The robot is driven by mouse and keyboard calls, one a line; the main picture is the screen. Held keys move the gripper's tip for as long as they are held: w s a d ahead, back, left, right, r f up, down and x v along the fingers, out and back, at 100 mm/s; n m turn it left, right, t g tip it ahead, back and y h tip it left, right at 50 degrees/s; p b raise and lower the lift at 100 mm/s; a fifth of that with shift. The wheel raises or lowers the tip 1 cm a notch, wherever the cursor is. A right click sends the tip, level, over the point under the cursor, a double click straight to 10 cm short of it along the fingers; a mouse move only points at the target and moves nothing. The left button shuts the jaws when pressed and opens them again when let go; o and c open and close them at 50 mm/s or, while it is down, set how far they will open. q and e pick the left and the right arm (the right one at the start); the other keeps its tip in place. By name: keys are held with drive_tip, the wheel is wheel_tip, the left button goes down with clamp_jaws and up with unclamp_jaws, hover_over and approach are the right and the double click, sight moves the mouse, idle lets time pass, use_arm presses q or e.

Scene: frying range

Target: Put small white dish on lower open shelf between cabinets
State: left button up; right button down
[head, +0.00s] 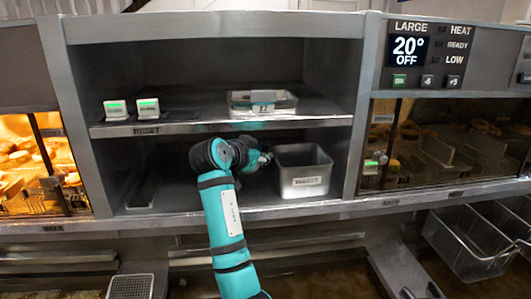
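The lower open shelf (255,211) lies between the heated cabinet at left and the control-panel cabinet at right. My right arm reaches up from the bottom of the head view into this lower bay. My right gripper (259,160) is at its far end, just left of a grey metal bin. It is small and dark here, and I cannot tell whether its fingers are open or shut, or hold anything. I cannot make out a small white dish for sure; it may be hidden by the arm. My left gripper is not in view.
The metal bin (303,170) stands on the lower shelf's right side. The upper shelf (190,126) above my gripper holds a clear rectangular container (262,102) and two small white boxes with green displays (131,109).

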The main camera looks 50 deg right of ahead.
drive_tip(key=shift+f, duration=0.55)
drive_tip(key=shift+f+b, duration=1.8)
drive_tip(key=shift+f, duration=0.65)
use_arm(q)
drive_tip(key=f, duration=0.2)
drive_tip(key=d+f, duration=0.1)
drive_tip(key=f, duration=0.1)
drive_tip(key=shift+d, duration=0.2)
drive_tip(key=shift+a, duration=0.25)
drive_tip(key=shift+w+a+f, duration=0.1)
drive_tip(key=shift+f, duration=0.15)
use_arm(e)
drive_tip(key=shift+f, duration=0.4)
use_arm(q)
drive_tip(key=shift+b, duration=0.3)
use_arm(e)
drive_tip(key=c, duration=1.4)
unclamp_jaws()
drive_tip(key=v, duration=1.2)
